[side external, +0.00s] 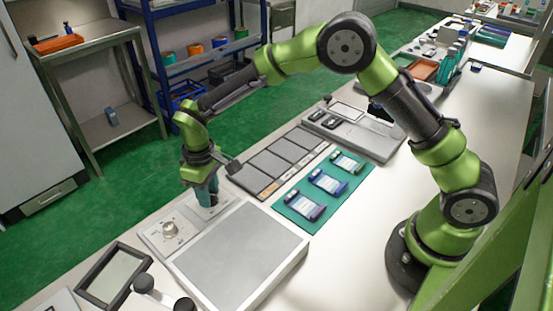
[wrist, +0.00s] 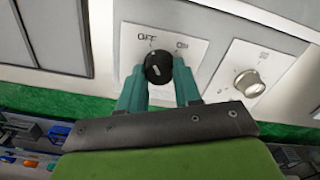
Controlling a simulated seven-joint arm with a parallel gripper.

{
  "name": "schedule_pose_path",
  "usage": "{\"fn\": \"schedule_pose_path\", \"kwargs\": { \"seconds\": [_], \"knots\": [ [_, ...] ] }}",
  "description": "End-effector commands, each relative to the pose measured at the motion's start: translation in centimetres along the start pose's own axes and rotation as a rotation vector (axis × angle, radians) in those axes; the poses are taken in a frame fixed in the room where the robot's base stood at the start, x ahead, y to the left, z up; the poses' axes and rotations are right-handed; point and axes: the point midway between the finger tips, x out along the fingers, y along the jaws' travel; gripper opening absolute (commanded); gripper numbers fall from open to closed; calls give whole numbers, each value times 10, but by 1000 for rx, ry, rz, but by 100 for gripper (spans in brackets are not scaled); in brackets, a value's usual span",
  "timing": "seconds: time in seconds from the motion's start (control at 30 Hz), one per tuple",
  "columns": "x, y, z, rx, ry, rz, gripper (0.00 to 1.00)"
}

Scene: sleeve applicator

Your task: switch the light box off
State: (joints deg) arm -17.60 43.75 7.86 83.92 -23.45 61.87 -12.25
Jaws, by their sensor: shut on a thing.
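The light box (side external: 235,258) is a pale box with a large flat grey panel, on the bench at the front. Its control strip runs along the far left edge. In the wrist view a black round knob (wrist: 158,66) sits on a white plate (wrist: 200,50) marked OFF and ON. My gripper (side external: 207,193) reaches down onto the strip. Its teal fingers (wrist: 160,76) are shut on the knob, one on each side. In the side view the fingers hide the knob.
A silver dial (side external: 170,229) sits on the same strip, beside my gripper. A green mat (side external: 298,206) with several blue, purple and green packets lies behind the box. Grey flat trays (side external: 270,165) lie to its left. A dark frame (side external: 113,275) lies at the front left.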

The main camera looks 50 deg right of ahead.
Motion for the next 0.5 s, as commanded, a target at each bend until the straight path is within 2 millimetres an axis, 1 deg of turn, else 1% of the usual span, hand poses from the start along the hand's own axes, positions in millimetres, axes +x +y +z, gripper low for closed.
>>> {"fn": "schedule_pose_path", "kwargs": {
  "seconds": [0.23, 0.27, 0.4, 0.43, 0.5],
  "knots": [
    [-2, 1, -1, -3, 5, 2, 3],
    [-2, 1, -1, -3, 5, 2, 35],
    [-1, 1, -1, -3, 4, 2, 56],
    [-1, 0, -1, -2, 4, 2, 59],
    [-1, 0, -1, -2, 3, 2, 59]
  ]
}}
